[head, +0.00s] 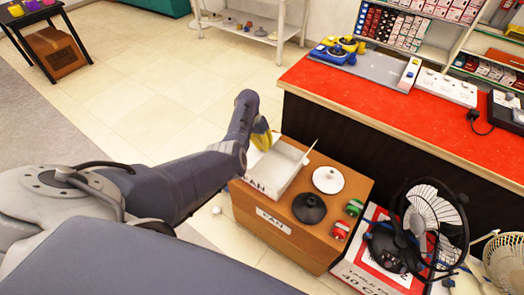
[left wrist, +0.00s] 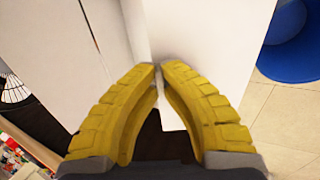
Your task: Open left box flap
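The white box (head: 270,190) stands on a brown cardboard carton and looks open at the top. A thin flap (head: 311,148) stands up at its right side. My left gripper (head: 263,134), with yellow fingers, is at the box's far left side. In the left wrist view its fingertips (left wrist: 160,66) nearly meet right against white box panels (left wrist: 220,40). A small white piece shows between the fingers; I cannot tell whether a flap edge is pinched there. The left flap is not clearly seen in the head view. My right gripper is out of view.
The brown carton (head: 300,240) also bears a white disc (head: 328,180) and a black one (head: 309,208). A red-topped counter (head: 400,100) stands close behind. A black fan (head: 435,220) is at the right. Open tiled floor (head: 150,110) lies to the left.

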